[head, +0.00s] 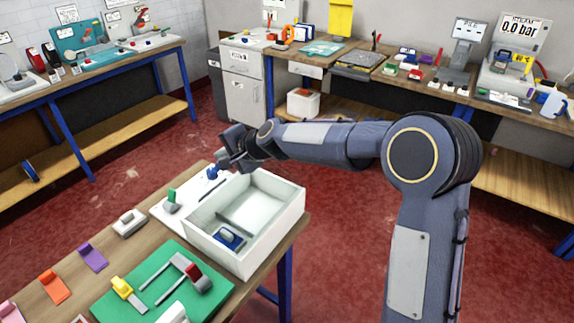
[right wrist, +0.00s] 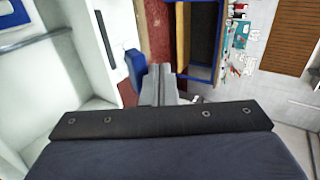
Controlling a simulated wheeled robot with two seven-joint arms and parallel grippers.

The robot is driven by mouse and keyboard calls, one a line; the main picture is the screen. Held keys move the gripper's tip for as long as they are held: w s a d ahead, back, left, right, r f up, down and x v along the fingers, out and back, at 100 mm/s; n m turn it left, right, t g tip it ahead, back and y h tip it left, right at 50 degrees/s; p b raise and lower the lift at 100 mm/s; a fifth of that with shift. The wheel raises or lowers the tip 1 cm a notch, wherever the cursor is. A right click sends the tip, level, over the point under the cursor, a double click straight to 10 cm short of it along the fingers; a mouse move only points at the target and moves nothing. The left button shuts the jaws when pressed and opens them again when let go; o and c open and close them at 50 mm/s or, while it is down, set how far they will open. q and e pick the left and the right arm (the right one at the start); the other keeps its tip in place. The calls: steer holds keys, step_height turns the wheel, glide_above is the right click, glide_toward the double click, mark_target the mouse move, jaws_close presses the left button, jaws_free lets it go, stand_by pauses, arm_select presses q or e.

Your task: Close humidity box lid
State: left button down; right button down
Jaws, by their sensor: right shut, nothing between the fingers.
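The white humidity box (head: 295,205) stands open-topped at the right end of the near wooden table. A divider crosses its inside, and a blue item (head: 230,238) lies in its near compartment. A flat white panel (head: 165,212) extends from behind the box's left side; I cannot tell if it is the lid. A small blue piece (head: 213,172) sits at its far end. My right gripper (head: 228,160) is shut and empty above the box's far left corner, close to the blue piece. In the right wrist view my fingers (right wrist: 163,85) show beside a blue part (right wrist: 137,72). My left gripper is out of view.
A green-tipped grey piece (head: 171,203) stands on the panel. A green mat (head: 150,262) with a yellow clip and grey tools lies in front of the box. Purple and orange pieces lie left. Loaded benches line the walls; red floor lies between.

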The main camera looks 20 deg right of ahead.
steer(key=w+f, duration=0.1)
steer(key=a+f, duration=0.1)
steer(key=f, duration=0.1)
steer(key=w+a+f, duration=0.1)
steer(key=f, duration=0.1)
steer(key=shift+w, duration=0.35)
steer(key=shift+w+a+f+p, duration=0.25)
steer(key=shift+a+f+p, duration=0.1)
steer(key=shift+f+p, duration=0.3)
steer(key=shift+w+a+f+g+h+p, duration=0.2)
steer(key=shift+f+g+h+p, duration=0.15)
steer(key=shift+f, duration=0.2)
steer(key=shift+w+f+g+p, duration=0.1)
steer(key=shift+f+g+p, duration=0.25)
steer(key=shift+f, duration=0.2)
steer(key=shift+r, duration=0.1)
